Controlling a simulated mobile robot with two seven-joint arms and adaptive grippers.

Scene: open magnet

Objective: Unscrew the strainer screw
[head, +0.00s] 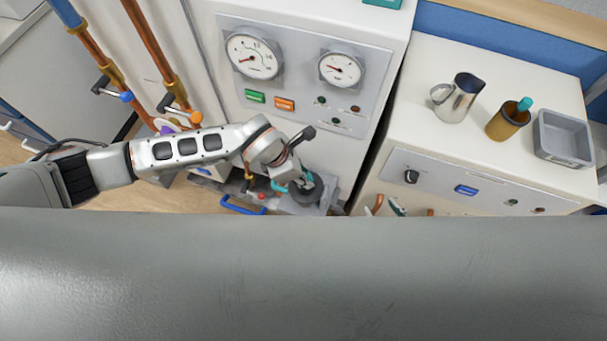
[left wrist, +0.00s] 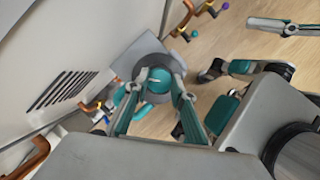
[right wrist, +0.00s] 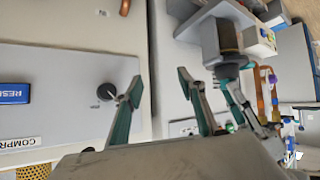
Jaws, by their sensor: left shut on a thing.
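The strainer screw (left wrist: 158,78) looks like a round teal cap on a dark grey round body, seen from above in the left wrist view. My left gripper (left wrist: 159,88) has its two fingers on either side of the cap and is shut on it. In the head view my left gripper (head: 304,184) reaches down to the round grey body beside the white cabinet; its fingertips and the cap are hard to tell apart there. My right gripper (right wrist: 160,84) is open and empty in the right wrist view, its fingers spread in front of the machine panel near a black knob (right wrist: 106,92).
A white cabinet with two gauges (head: 251,56) (head: 339,69) stands behind the left gripper. Copper pipes (head: 150,45) with valves run at left.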

